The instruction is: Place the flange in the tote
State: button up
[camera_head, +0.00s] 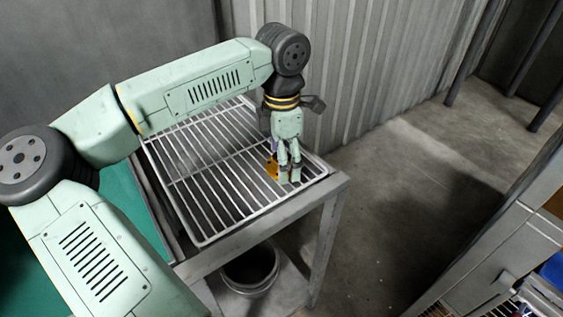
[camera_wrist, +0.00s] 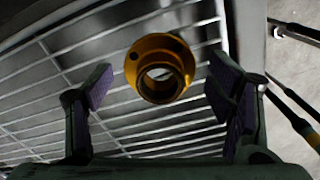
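The flange (camera_wrist: 160,68) is an orange-yellow ring with a raised collar and a round bore. It lies on the wire rack (camera_head: 200,165) of a metal stand, near the rack's right front part. In the head view the flange (camera_head: 271,168) shows partly behind my gripper (camera_head: 290,177), which points down beside it. In the wrist view my gripper (camera_wrist: 158,92) is open, with its purple-padded fingers apart and the flange between and a little beyond them. The fingers do not appear to touch the flange. I cannot identify a tote for certain.
A bucket (camera_head: 250,270) stands on the lower shelf of the stand. A metal frame or cart (camera_head: 500,255) with a blue object (camera_head: 553,270) is at the right edge. A corrugated wall (camera_head: 360,70) rises behind the rack. The floor between is clear.

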jog(key=shift+r, duration=0.1)
jog(key=c, duration=1.5)
